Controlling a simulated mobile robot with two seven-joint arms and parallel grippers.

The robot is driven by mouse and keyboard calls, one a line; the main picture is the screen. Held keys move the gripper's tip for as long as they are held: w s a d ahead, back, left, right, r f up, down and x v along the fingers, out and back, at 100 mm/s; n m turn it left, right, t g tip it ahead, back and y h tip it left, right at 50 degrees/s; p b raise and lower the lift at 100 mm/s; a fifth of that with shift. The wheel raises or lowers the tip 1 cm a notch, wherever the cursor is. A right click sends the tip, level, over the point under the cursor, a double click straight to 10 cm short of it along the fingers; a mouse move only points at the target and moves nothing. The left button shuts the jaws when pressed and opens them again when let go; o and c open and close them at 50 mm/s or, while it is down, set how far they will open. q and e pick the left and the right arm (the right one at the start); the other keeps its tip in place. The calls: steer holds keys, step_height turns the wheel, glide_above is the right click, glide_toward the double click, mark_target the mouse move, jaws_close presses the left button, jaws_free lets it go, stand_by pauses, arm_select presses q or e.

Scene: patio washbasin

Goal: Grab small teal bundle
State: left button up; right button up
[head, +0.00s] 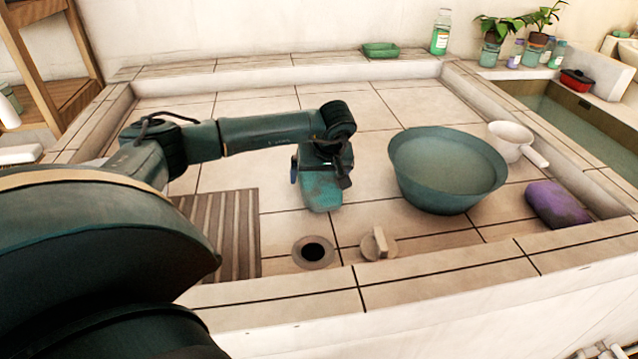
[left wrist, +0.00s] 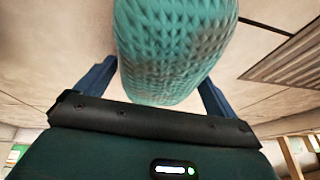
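The small teal bundle (head: 322,194) has a quilted, scuffed surface. It is in the tiled basin, left of the large green bowl. My left gripper (head: 320,174) is right over it. In the left wrist view the bundle (left wrist: 172,45) fills the space between the two blue fingers of this gripper (left wrist: 158,82). The fingers stand wide apart, one on each side of it. Their tips come close to its sides, and I cannot tell whether they touch. The bundle's far end is cut off there. My right gripper is in neither view.
The green bowl (head: 447,170), a white dipper (head: 511,141) and a purple bundle (head: 556,204) are to the right. A drain hole (head: 313,251), its plug (head: 378,245) and a slatted mat (head: 222,232) are in front. The basin's back floor is clear.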

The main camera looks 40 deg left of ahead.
arm_select(q)
steer(key=c, duration=0.9)
